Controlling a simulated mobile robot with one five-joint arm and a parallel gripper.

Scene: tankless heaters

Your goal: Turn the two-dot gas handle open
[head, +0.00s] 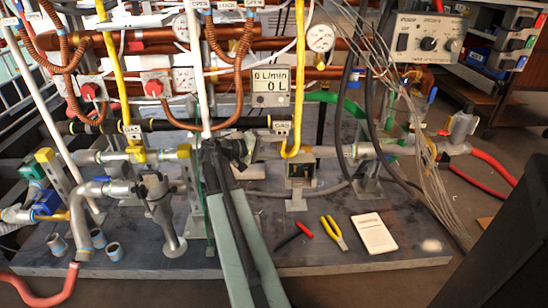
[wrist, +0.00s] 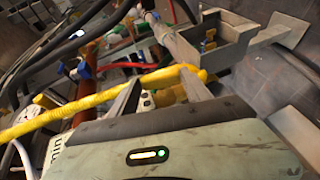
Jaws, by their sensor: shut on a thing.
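My gripper (wrist: 161,82) reaches in at the yellow gas pipe (wrist: 100,97) in the wrist view, its two fingers on either side of a yellow handle-like part (wrist: 170,97). It is shut on that part. The dots on it cannot be made out. In the head view my gripper (head: 238,148) is at the middle of the pipework, left of the right-hand yellow gas pipe (head: 298,90) and its tag (head: 282,127). The part it holds is hidden there by my gripper and the pipes.
A flow meter (head: 270,87) reads 0 L/min. Red valve knobs (head: 153,87) and gauges (head: 320,38) are around the pipes. Loose grey wires (head: 405,110) hang at the right. Yellow pliers (head: 334,232) and a white pad (head: 374,234) lie on the grey base board (head: 310,258).

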